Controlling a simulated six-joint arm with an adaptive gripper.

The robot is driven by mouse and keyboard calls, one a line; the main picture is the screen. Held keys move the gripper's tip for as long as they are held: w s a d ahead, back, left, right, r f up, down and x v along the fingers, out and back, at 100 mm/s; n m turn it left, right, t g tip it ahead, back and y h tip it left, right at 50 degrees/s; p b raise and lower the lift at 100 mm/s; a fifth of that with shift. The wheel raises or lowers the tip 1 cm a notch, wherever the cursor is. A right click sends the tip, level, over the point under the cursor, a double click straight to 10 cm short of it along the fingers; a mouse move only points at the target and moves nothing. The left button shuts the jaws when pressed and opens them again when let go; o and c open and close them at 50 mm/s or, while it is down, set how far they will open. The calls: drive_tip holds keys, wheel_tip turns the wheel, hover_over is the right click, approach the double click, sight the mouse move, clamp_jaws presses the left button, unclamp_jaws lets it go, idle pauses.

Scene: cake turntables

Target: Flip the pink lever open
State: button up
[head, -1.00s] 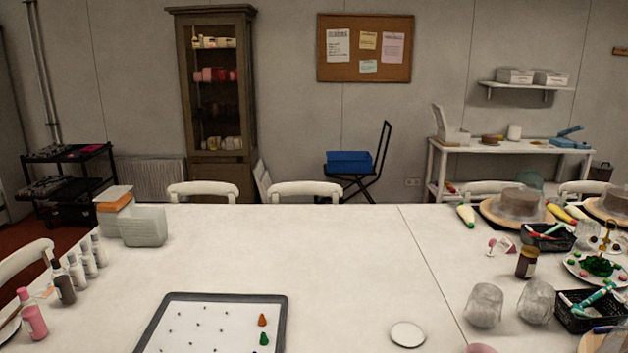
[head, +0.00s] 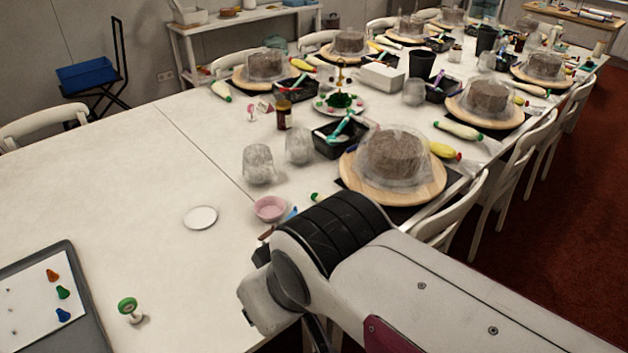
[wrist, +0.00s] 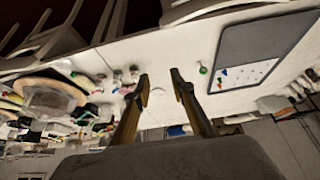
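I cannot make out a pink lever in either view. A grey-framed board (head: 55,335) lies at the lower left in the head view, cut off by the frame edge. An orange piece (head: 53,275), a green piece (head: 63,292) and a blue piece (head: 63,315) sit on its white face. The head view does not show my fingers.
A green-topped knob (head: 128,307) stands beside the board. A white disc (head: 201,217), a pink bowl (head: 270,208) and two cloudy glasses (head: 258,165) are farther off. A covered cake (head: 392,155) stands on a wooden turntable. The table between board and disc is clear.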

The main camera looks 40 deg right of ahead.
drive_tip(key=w+d+n+t+h, duration=0.1)
drive_tip(key=w+d+h, duration=0.2)
drive_tip(key=w+d, duration=1.1)
drive_tip(key=w+d+t+h, duration=0.15)
drive_tip(key=w+d, duration=0.65)
drive_tip(key=d, duration=1.1)
drive_tip(key=w+d+n+h, duration=0.1)
drive_tip(key=w+d+h, duration=0.3)
drive_tip(key=w+d, duration=1)
drive_tip(key=w+d+f+n+t+y, duration=0.2)
drive_tip(key=d+f+n+y, duration=0.3)
drive_tip(key=f, duration=0.6)
drive_tip(key=s+a+f+g+y, duration=0.4)
drive_tip(key=s+a+g+y, duration=0.2)
drive_tip(key=s+a, duration=0.2)
drive_tip(key=shift+s+f, duration=0.35)
drive_tip(key=shift+s, duration=0.6)
drive_tip(key=shift+f, duration=0.15)
